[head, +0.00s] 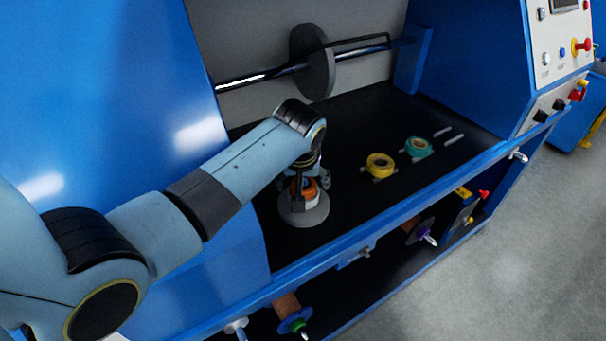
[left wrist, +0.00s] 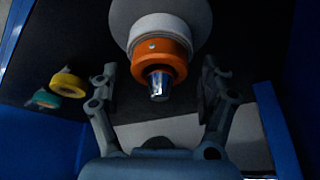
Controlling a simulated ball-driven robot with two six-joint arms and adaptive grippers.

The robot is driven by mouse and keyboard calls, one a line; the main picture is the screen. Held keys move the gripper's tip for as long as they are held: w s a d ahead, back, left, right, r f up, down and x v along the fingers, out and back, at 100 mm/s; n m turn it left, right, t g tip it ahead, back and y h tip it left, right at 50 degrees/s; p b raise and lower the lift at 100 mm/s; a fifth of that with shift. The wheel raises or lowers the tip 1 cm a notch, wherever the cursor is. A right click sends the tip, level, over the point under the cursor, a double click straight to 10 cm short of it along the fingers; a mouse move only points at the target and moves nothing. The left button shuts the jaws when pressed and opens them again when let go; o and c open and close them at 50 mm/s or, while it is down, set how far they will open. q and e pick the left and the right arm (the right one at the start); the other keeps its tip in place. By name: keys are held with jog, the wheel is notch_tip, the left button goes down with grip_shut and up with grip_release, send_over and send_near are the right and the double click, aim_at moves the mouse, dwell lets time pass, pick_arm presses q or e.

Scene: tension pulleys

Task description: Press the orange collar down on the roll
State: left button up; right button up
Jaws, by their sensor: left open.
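The orange collar (left wrist: 158,62) sits around a metal spindle (left wrist: 159,84), against the white roll (left wrist: 156,30) in the left wrist view. In the head view, the orange collar (head: 303,185) and the roll (head: 311,197) show partly beneath my left gripper (head: 308,182), above a grey disc (head: 303,211). In the left wrist view my left gripper (left wrist: 157,82) is open, with one finger on each side of the spindle and collar, apart from both. In the head view the arm and fingers hide part of the collar. My right gripper is not in view.
A yellow roll (head: 380,166) and a teal roll (head: 418,147) stand to the right on the black deck (head: 345,130). A large grey disc on a horizontal shaft (head: 313,62) is behind. A blue front rail (head: 400,209) edges the deck. Blue panels stand at the left.

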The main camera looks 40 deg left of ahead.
pick_arm(q)
jog(key=v, duration=1.1)
jog(key=shift+s+r, duration=0.15)
jog(key=shift+r, duration=0.2)
jog(key=shift+d, duration=0.1)
